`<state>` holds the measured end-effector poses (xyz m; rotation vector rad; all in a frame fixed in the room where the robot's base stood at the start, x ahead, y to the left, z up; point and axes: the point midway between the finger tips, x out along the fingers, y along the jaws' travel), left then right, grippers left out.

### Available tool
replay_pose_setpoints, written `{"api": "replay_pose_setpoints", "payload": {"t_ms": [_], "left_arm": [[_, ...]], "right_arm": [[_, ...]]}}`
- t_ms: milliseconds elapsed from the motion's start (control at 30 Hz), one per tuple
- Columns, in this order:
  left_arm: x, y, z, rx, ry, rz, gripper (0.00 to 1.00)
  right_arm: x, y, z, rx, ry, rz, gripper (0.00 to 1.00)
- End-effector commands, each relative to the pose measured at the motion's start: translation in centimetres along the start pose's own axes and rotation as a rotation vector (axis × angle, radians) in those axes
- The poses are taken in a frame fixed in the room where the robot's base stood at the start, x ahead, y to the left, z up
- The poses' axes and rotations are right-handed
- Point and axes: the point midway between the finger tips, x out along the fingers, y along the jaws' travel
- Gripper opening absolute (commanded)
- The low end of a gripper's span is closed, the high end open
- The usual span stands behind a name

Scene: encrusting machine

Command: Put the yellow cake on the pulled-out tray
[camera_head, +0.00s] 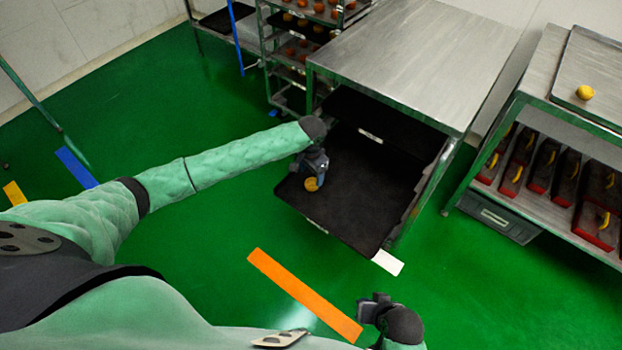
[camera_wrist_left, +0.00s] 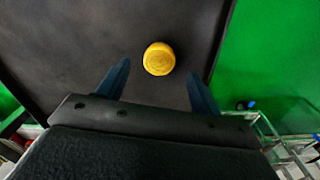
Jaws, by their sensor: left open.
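The yellow cake (camera_head: 311,184) rests on the black pulled-out tray (camera_head: 353,205), near the tray's left side. It also shows in the left wrist view (camera_wrist_left: 158,59), round and upright on the dark tray (camera_wrist_left: 60,50). My left gripper (camera_head: 312,172) is right at the cake from above; in the left wrist view its two blue fingers (camera_wrist_left: 158,85) are spread apart, and the cake lies just beyond them with clear gaps on both sides. My right gripper (camera_head: 372,308) is at the bottom of the head view, away from the tray; its fingers are too small to read.
The tray sticks out from under a steel table (camera_head: 410,55). A rack (camera_head: 290,50) with round orange cakes stands behind. At right, a second table (camera_head: 545,75) carries a tray with a yellow cake (camera_head: 585,92) and red boxes below.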

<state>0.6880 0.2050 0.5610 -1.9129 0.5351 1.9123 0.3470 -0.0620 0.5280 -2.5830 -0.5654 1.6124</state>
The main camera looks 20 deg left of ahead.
Motion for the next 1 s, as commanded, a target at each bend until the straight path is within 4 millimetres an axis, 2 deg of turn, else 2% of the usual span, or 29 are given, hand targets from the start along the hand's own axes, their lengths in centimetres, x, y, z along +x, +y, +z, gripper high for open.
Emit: {"api": "replay_pose_setpoints", "payload": {"t_ms": [200,400,600,1000], "left_arm": [[-4.3,0.0,-0.1,0.0,0.003,0.0,0.66],[-6.7,0.0,-0.1,0.0,0.001,0.001,0.66],[-7.6,0.0,0.0,0.0,0.0,0.001,0.66],[-7.6,0.0,0.0,-0.001,0.0,0.001,0.66]], "right_arm": [[0.1,0.0,0.0,0.0,0.005,0.0,0.0],[0.3,0.0,0.1,0.001,0.007,0.0,0.0],[0.4,0.0,0.3,0.002,0.007,0.0,0.0],[0.4,0.0,0.3,0.001,0.003,0.0,0.0]]}}
